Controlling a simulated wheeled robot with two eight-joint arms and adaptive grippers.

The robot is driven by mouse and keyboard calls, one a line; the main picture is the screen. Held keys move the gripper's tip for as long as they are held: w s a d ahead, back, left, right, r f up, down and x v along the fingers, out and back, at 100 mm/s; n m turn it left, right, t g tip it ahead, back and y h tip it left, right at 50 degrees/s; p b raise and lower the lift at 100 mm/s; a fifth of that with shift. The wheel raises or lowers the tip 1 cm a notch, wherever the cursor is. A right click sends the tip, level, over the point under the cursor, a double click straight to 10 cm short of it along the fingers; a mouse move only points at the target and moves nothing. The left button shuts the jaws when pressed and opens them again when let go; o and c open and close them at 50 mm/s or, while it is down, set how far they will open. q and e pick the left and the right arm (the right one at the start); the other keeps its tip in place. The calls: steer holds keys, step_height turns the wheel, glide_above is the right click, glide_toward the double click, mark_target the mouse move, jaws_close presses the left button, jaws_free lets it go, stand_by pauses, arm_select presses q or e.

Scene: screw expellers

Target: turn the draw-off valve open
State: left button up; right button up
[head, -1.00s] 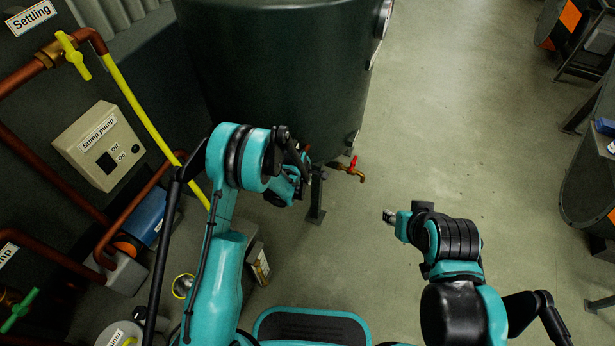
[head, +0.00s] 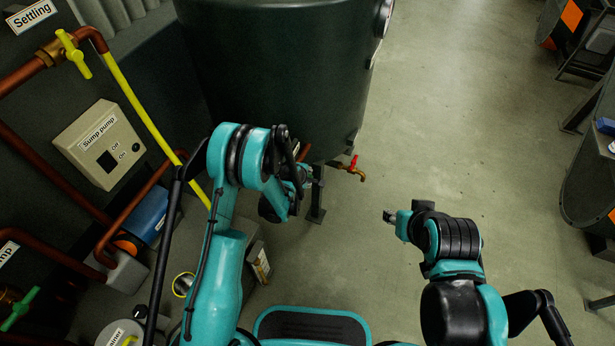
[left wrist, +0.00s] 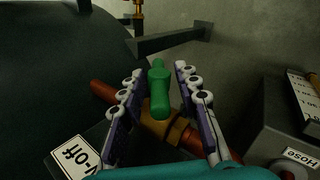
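The draw-off valve shows in the left wrist view as a green handle (left wrist: 158,92) on a brass body (left wrist: 172,134), set in a copper-red pipe. A partly cut-off label ending in "w-off" (left wrist: 72,158) lies beside it. My left gripper (left wrist: 160,72) is open, with one finger on each side of the handle and a visible gap on both sides. In the head view my left gripper (head: 303,176) is low beside the dark tank, and my arm hides the valve. My right gripper (head: 390,216) hangs over bare floor, away from the valve; its finger opening is too small to judge.
The large dark tank (head: 285,70) stands behind my left gripper, with a red-handled tap (head: 353,165) and a support leg (head: 317,195) close to its right. The "Sump pump" box (head: 100,145) and pipes are at left.

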arm_select(q)
steer(key=v, duration=1.2)
